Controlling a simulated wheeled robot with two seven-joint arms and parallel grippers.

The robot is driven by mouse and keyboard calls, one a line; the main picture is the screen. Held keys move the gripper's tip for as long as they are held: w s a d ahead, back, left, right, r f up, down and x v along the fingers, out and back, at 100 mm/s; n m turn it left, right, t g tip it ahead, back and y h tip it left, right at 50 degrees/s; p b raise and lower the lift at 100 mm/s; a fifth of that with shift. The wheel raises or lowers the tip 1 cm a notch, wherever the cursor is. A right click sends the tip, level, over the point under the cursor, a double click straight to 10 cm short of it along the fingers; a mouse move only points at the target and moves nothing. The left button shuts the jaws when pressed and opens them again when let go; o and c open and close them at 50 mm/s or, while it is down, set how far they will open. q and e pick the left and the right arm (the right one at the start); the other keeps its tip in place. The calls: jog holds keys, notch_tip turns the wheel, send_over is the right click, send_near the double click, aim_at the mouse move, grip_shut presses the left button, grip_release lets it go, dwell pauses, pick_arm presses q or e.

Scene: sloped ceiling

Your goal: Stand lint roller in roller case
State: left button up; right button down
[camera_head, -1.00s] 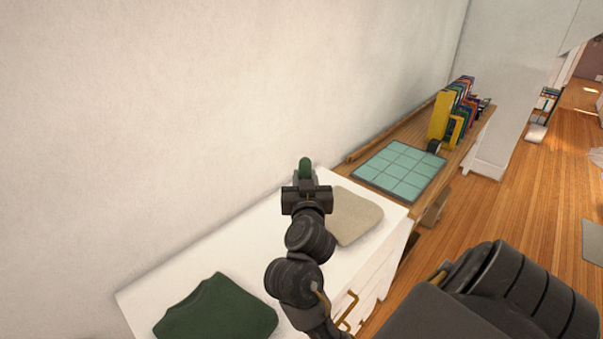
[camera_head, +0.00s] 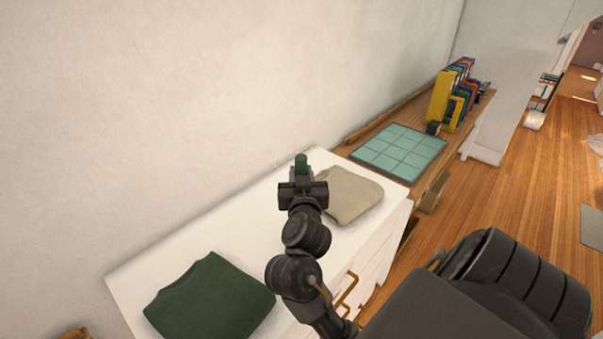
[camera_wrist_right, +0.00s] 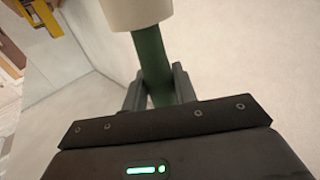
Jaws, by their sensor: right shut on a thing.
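The lint roller has a green handle (camera_wrist_right: 152,62) and a pale cylindrical head (camera_wrist_right: 138,12), cut off by the top edge of the right wrist view. My right gripper (camera_wrist_right: 158,88) is shut on the green handle. In the head view, the green end of the roller (camera_head: 301,163) sticks up from my right gripper (camera_head: 302,178), which appears over the white dresser top beside the beige folded cloth. I cannot make out a roller case in either view. My left gripper is not in view.
A white dresser (camera_head: 235,232) stands along the wall, with a dark green folded garment (camera_head: 212,300) and a beige folded cloth (camera_head: 352,195) on it. Beyond is a wooden desk with a teal gridded mat (camera_head: 400,152) and several upright books (camera_head: 452,97). Wood floor is at right.

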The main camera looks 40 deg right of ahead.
jog(key=shift+f+b, duration=2.3)
jog(key=shift+f, duration=1.15)
jog(key=c, duration=1)
grip_release()
jog(key=shift+c, duration=0.2)
jog(key=shift+s+a, duration=0.1)
jog(key=shift+s+a+p, duration=0.2)
jog(key=shift+s+p, duration=0.05)
jog(key=shift+p, duration=0.1)
jog(key=p+v, duration=0.2)
jog(key=v, duration=0.4)
jog(key=shift+s+a, duration=0.15)
jog(key=shift+s, duration=0.1)
